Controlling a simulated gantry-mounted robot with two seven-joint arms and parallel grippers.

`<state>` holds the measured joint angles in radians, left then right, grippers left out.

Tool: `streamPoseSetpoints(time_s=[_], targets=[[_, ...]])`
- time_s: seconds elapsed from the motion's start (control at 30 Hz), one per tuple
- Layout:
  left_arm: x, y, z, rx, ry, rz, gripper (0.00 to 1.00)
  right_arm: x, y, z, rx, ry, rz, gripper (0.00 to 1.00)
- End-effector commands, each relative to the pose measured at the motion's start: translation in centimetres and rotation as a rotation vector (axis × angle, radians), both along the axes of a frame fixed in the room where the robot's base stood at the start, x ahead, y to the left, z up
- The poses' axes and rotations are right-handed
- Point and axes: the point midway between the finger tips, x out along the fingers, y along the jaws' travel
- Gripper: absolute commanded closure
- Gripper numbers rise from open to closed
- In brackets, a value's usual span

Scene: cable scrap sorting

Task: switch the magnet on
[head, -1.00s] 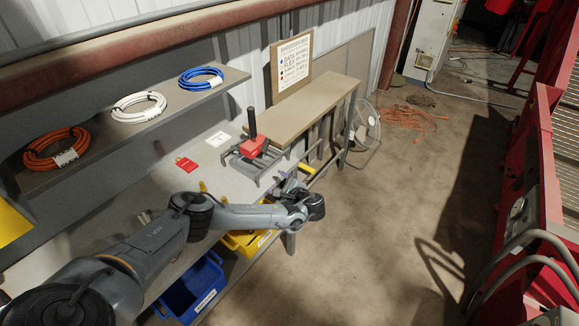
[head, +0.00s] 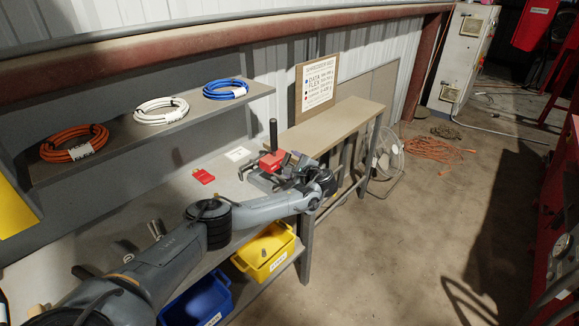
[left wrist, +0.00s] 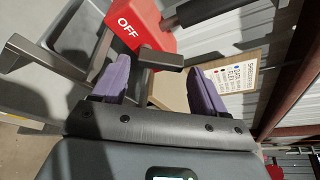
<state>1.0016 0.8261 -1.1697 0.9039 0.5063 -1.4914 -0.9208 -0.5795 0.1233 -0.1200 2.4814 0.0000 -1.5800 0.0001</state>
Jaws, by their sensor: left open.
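The magnet is a red block (head: 270,161) with an upright black handle (head: 273,134), on a dark grey frame on the bench. In the left wrist view its red body (left wrist: 140,28) is marked OFF. A dark grey bar end (left wrist: 160,58) stands out below the red body. My left gripper (head: 287,163) is close beside the magnet. In the left wrist view its two purple fingers (left wrist: 158,80) are open, one on each side of the bar end. I cannot tell whether they touch it. The arm hides part of the frame. My right gripper is not in view.
A shelf (head: 105,152) with orange, white and blue cable coils runs above the bench (head: 120,215). A yellow bin (head: 264,252) and a blue bin (head: 197,303) sit below. A sign board (head: 317,86) stands behind the magnet. A red tag (head: 203,176) lies on the bench.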

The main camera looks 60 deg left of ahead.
Motion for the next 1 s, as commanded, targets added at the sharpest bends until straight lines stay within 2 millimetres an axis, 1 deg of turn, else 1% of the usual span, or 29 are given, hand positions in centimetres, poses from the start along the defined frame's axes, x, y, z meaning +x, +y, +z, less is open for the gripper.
streamPoseSetpoints(time_s=[0.03, 0.2, 0.57, 0.6, 0.67, 0.83, 0.87, 1.0], targets=[[0.0, 0.6, -0.4, -0.001, -0.001, 0.002, 0.28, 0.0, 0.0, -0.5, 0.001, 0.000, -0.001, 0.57], [0.1, 1.8, -0.5, -0.001, -0.002, 0.001, 0.28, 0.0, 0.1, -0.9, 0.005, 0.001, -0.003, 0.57], [0.1, 2.2, -0.5, -0.001, -0.001, -0.001, 0.28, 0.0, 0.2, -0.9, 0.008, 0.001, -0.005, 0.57], [0.1, 2.2, -0.5, -0.001, -0.001, -0.001, 0.31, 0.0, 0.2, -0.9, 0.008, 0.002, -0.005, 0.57], [0.1, 2.2, -0.5, -0.001, -0.001, -0.001, 0.40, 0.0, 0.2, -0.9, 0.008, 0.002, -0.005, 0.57], [0.1, 2.2, -0.5, -0.001, -0.001, -0.001, 0.66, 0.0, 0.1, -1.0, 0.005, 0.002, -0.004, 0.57], [0.1, 2.2, -0.5, -0.001, -0.001, -0.001, 0.69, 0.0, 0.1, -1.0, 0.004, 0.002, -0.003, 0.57], [0.1, 2.2, -0.5, 0.001, -0.006, 0.000, 0.69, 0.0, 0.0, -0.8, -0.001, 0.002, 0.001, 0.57]])
